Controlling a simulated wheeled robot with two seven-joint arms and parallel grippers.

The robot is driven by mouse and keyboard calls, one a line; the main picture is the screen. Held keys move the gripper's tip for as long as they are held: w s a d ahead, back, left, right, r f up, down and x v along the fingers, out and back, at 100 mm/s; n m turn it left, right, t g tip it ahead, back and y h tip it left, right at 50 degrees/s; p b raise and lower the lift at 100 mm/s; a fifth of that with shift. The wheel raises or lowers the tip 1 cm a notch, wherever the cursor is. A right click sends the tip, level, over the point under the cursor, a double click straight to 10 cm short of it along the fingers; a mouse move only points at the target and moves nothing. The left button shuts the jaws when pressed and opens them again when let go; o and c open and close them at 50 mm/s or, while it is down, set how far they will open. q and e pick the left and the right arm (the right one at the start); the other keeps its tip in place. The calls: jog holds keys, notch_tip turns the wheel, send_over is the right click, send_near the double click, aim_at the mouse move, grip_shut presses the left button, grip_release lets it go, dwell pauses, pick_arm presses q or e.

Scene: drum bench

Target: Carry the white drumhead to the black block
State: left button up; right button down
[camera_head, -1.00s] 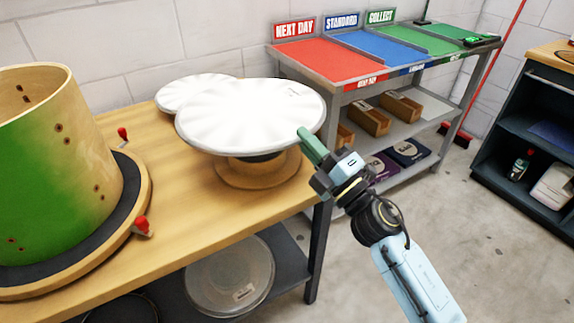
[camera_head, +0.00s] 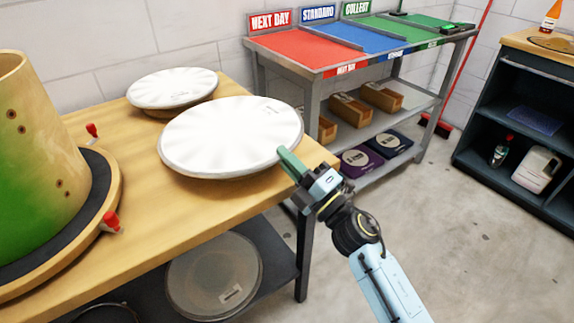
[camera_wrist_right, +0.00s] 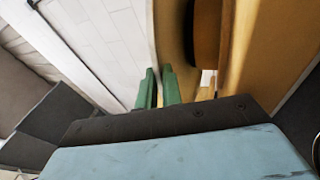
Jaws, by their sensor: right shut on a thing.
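The white drumhead (camera_head: 230,138) is a wide pale disc, nearly level over the bench's right end. My right gripper (camera_head: 285,157) is shut on its right rim, with the green fingers also showing in the right wrist view (camera_wrist_right: 158,85). The black block is hidden under the drumhead in the head view. My left gripper is not in view.
A second white drumhead (camera_head: 172,88) rests behind on the wooden bench (camera_head: 150,212). A green-and-tan drum shell (camera_head: 35,165) with red-tipped clamps stands left. A clear round lid-like disc (camera_head: 214,275) lies on the lower shelf. A sorting rack (camera_head: 318,62) stands behind right.

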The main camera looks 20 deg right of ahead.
jog(key=shift+f, duration=0.15)
jog(key=c, duration=1.6)
grip_release()
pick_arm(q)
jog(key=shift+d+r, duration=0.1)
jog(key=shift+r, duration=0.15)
pick_arm(e)
jog(key=shift+o, duration=0.2)
